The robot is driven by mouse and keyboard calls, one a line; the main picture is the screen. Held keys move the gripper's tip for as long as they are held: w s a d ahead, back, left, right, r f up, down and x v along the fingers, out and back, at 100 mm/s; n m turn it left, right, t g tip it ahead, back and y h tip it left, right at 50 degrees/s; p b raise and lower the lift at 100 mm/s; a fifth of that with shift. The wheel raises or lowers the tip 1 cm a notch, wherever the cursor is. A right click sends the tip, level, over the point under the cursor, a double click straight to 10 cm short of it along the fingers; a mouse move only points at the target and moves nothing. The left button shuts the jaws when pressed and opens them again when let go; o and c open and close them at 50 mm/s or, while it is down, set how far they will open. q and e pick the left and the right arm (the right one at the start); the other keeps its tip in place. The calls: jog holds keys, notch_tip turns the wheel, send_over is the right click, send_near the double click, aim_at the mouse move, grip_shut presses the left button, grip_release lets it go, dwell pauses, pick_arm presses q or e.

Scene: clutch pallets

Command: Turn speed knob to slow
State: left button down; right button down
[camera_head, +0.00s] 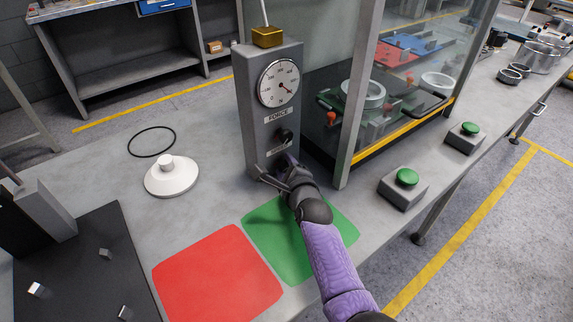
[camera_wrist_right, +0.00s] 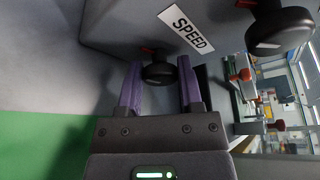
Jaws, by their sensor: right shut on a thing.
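The grey control box (camera_head: 262,115) stands upright on the table, with a round dial (camera_head: 278,83) and a black knob (camera_head: 284,136) under the FORCE label. My right gripper (camera_head: 286,170) is at the box's lower front and hides the lower knob in the head view. In the right wrist view, the black speed knob (camera_wrist_right: 160,72) with a red pointer sits between the two purple fingers, by the SPEED label (camera_wrist_right: 187,29). The right gripper (camera_wrist_right: 158,88) is shut on this knob. The upper knob (camera_wrist_right: 281,30) shows apart at the top right. My left gripper is not in view.
A glass-walled press enclosure (camera_head: 345,110) stands right of the box. Green push buttons (camera_head: 406,178) are along the table's right edge. Red (camera_head: 218,280) and green (camera_head: 275,245) mats, a white disc (camera_head: 171,178) and a black ring (camera_head: 152,141) lie on the table.

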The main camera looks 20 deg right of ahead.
jog(key=n, duration=0.1)
jog(key=n+t+b, duration=0.1)
jog(key=n, duration=0.1)
jog(key=shift+f+h, duration=0.3)
jog(key=shift+h, duration=0.1)
jog(key=shift+n+t+b, duration=0.5)
jog(key=shift+n+b, duration=0.1)
jog(key=shift+n, duration=0.4)
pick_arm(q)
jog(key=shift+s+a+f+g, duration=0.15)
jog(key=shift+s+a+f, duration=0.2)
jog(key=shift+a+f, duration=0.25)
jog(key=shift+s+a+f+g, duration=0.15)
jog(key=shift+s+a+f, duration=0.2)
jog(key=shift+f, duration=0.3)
pick_arm(e)
jog(key=shift+n, duration=0.3)
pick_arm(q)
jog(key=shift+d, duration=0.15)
pick_arm(e)
jog(key=shift+c, duration=1.4)
grip_release()
jog(key=shift+r, duration=0.1)
